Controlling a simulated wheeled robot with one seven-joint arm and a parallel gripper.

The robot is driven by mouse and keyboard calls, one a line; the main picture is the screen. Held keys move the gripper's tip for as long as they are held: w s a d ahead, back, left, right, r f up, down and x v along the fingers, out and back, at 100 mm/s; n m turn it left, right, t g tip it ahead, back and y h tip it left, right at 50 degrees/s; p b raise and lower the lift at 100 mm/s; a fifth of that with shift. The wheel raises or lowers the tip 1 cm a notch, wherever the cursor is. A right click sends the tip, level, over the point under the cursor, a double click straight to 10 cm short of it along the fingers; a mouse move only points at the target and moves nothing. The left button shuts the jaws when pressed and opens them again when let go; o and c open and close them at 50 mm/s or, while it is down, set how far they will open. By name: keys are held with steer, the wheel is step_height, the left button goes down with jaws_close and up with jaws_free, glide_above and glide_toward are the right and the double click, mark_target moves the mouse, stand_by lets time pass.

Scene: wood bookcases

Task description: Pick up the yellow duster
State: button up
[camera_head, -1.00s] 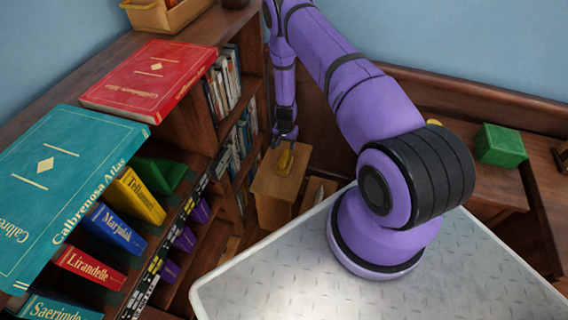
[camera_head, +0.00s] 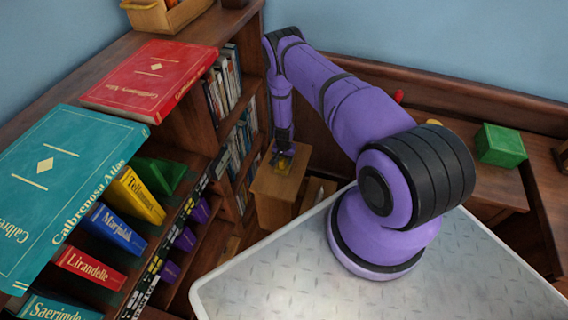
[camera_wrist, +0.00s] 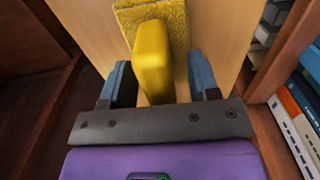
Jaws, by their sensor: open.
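The yellow duster (camera_wrist: 153,58) lies on a small light-wood stand; it has a smooth yellow upper body and a rough, fuzzy yellow pad beneath. It also shows small in the head view (camera_head: 283,163), partly covered by my gripper. My gripper (camera_wrist: 160,82) is open, with one blue-grey finger on each side of the duster's near end. Gaps show between the fingers and the duster, so it is not clamped. In the head view my gripper (camera_head: 284,150) is low over the stand top.
The wooden stand (camera_head: 270,184) is in the corner beside the bookcase (camera_head: 188,128), whose shelves hold several books. A red book (camera_head: 150,78) and a teal book (camera_head: 50,190) lie on the bookcase top. A green box (camera_head: 500,145) sits on the low unit at right.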

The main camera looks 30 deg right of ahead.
steer(key=shift+f, duration=0.1)
jaws_close()
stand_by(0.3)
steer(key=shift+r, duration=0.8)
step_height(320, 180, up, 2)
steer(key=shift+r, duration=0.1)
steer(key=s+a, duration=0.2)
steer(key=s, duration=0.5)
steer(key=s+a+r, duration=0.1)
steer(key=s+a, duration=0.2)
steer(key=s, duration=0.5)
steer(key=shift+a, duration=0.25)
steer(key=shift+r, duration=0.1)
